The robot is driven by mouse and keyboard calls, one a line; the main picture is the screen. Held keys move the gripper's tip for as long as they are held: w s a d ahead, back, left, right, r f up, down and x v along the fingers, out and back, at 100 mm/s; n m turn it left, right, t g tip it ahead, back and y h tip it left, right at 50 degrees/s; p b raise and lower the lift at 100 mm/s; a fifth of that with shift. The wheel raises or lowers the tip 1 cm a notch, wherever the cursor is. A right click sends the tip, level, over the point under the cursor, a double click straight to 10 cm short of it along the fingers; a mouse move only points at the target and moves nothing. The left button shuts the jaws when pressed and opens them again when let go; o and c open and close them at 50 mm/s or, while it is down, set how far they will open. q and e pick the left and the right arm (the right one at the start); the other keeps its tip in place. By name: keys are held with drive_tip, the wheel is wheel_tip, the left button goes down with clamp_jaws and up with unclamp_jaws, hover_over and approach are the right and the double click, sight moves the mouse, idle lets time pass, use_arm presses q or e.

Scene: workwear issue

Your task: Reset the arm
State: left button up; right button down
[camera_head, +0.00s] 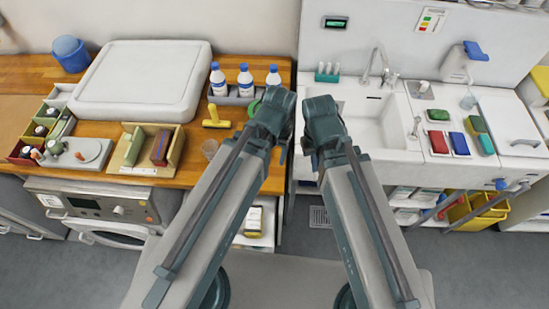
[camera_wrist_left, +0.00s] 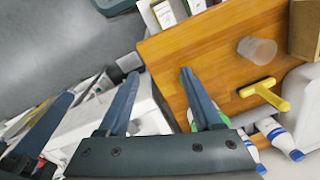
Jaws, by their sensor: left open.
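My two arms reach forward from the bottom of the head view, side by side, and bend at their far ends. My left gripper shows in the left wrist view (camera_wrist_left: 160,73), with its two fingers apart and nothing between them. It is over the gap between the wooden counter (camera_wrist_left: 205,50) and the white sink unit. In the head view it is mostly hidden behind my left arm. My right gripper is largely hidden behind my right arm, so its jaws cannot be made out. Part of my right arm shows at the left of the left wrist view.
The counter holds a yellow-handled tool (camera_head: 215,117), a clear cup (camera_head: 209,149), blue-capped bottles (camera_head: 245,80), a white lidded box (camera_head: 142,78) and a wooden divider box (camera_head: 146,150). Right are a sink (camera_head: 365,115) and coloured blocks (camera_head: 459,143). Floor lies between.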

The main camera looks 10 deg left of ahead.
use_arm(q)
drive_tip(key=shift+s+d, duration=0.25)
drive_tip(key=shift+s, duration=0.25)
drive_tip(key=shift+s+d, duration=0.25)
drive_tip(key=shift+s, duration=0.2)
drive_tip(key=shift+m, duration=0.3)
wheel_tip(320, 180, down, 12)
drive_tip(key=b, duration=1.1)
drive_tip(key=shift+r+b, duration=0.15)
drive_tip(key=shift+b, duration=0.2)
drive_tip(key=shift+r, duration=0.2)
